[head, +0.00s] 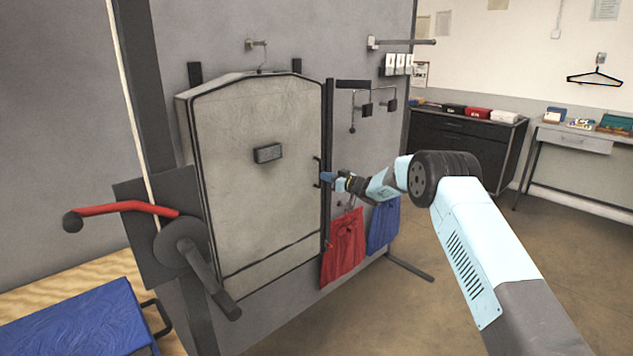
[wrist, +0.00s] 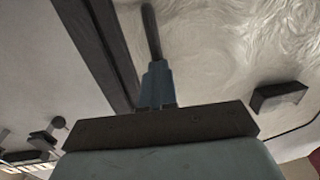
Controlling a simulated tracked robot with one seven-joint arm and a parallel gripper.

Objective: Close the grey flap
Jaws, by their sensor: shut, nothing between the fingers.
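The grey flap (head: 255,205) is a large pale panel with a dark outline and cut-off upper corners, upright against the grey partition. It carries a small dark block (head: 268,153) near its middle and a thin dark handle (head: 316,172) at its right edge. I cannot tell whether it sits fully flush. My gripper (head: 328,177) is at the right edge beside the handle, its blue fingers shut and empty. In the wrist view, the fingertips (wrist: 158,66) point at the near end of the dark handle (wrist: 151,32), over the flap's swirled surface (wrist: 225,45). Contact is unclear.
A dark post (head: 329,150) runs along the flap's right side. Red (head: 343,245) and blue (head: 384,226) cloth bags hang below my gripper. A red-handled lever (head: 125,208) and crank (head: 195,265) stand at left. Open floor lies to the right.

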